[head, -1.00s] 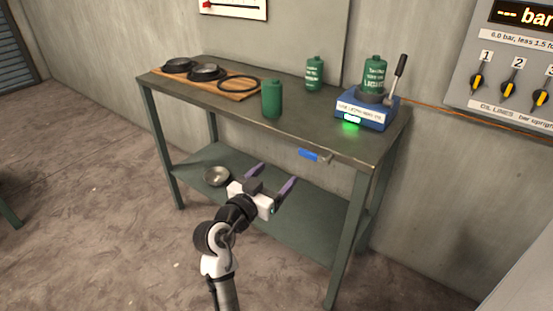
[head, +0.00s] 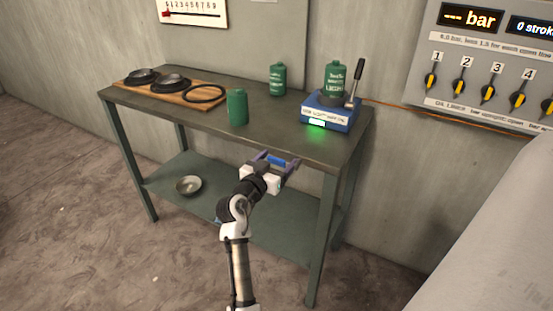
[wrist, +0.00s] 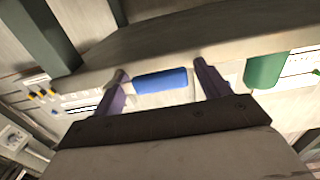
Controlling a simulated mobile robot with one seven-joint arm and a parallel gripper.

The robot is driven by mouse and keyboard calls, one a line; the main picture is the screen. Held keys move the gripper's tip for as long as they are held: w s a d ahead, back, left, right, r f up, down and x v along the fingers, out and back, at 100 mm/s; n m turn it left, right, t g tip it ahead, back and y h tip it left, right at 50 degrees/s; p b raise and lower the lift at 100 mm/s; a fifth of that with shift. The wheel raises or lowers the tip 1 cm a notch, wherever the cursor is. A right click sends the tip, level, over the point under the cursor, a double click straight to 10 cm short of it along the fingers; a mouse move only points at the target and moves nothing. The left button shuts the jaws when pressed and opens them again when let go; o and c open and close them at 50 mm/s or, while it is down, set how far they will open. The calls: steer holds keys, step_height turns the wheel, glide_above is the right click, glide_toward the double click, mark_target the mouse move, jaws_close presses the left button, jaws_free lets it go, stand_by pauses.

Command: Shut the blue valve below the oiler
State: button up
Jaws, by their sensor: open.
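The blue valve handle (head: 277,161) sits at the front edge of the bench, below the oiler. My gripper (head: 275,164) is in front of it with its fingers open. In the wrist view the blue handle (wrist: 160,80) lies lengthwise across the gap between my two purple fingers (wrist: 161,76), one finger near each end. I cannot tell whether either finger touches it. The blue-based oiler (head: 328,112) stands on the bench top with a green bottle (head: 334,78) on it, a raised lever (head: 355,80) and a lit green display. The valve's body is hidden behind my gripper.
Two green bottles (head: 237,107) (head: 278,79) stand on the bench. A wooden board (head: 184,96) with dark round parts lies at its left. A metal bowl (head: 188,185) rests on the lower shelf (head: 250,235).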

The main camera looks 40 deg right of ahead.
steer(key=shift+w, duration=0.1)
steer(key=c, duration=1.4)
steer(key=shift+o, duration=0.2)
steer(key=shift+f, duration=0.1)
steer(key=f+n, duration=0.1)
steer(key=n, duration=0.3)
steer(key=shift+d+f+b, duration=0.1)
steer(key=shift+f+b, duration=0.2)
steer(key=shift+f, duration=0.1)
steer(key=s+d+f+n+p, duration=0.2)
steer(key=s+n+p, duration=0.3)
steer(key=n, duration=0.9)
steer(key=shift+f+p, duration=0.7)
steer(key=shift+f, duration=0.2)
